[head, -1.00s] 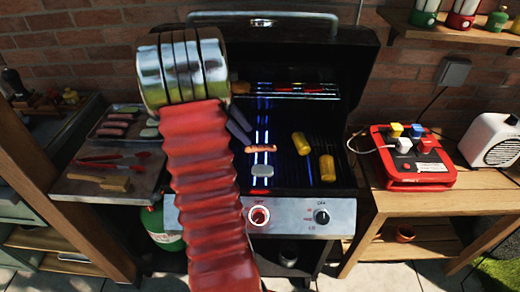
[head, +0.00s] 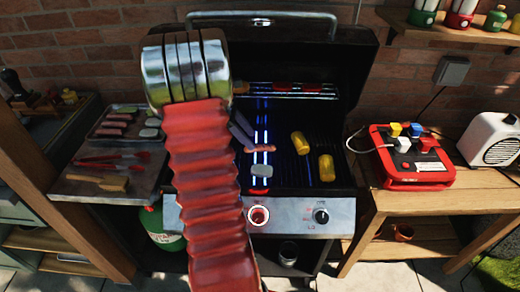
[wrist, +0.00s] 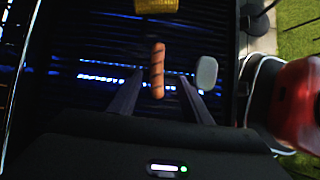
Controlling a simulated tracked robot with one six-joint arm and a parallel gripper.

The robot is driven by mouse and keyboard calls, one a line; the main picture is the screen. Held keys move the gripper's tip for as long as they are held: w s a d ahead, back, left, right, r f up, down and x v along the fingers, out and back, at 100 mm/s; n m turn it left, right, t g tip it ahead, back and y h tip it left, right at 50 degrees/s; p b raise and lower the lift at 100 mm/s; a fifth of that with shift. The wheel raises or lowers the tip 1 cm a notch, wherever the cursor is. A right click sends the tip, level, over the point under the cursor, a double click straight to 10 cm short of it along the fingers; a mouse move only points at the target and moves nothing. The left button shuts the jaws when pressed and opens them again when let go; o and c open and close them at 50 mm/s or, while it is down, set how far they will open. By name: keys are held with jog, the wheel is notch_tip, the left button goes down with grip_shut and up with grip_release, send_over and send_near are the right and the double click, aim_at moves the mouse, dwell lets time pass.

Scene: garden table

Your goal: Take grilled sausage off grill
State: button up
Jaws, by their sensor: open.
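The grilled sausage (wrist: 157,70), orange-brown with dark grill marks, lies on the dark grill grate; its end also shows in the head view (head: 262,148) beside the fingertips. My gripper (wrist: 155,97) is open. Its two dark fingers stand on either side of the sausage's near part in the wrist view, with gaps on both sides. I cannot tell how high the fingertips are above the grate. In the head view my gripper (head: 243,138) is over the grill's middle, and my red arm hides the grill's left part.
A pale grey-green piece (wrist: 206,73) lies close to the right finger. Yellow corn pieces (head: 301,143) lie right on the grate. The upper rack (head: 310,92) holds red items. A tray (head: 88,137) with food stands on the left shelf. The grill lid is up.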

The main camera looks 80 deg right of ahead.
aim_at(258, 147)
jog(key=x, duration=0.5)
jog(key=shift+d, duration=0.15)
jog(key=shift+c, duration=0.2)
grip_shut()
dwell(0.5)
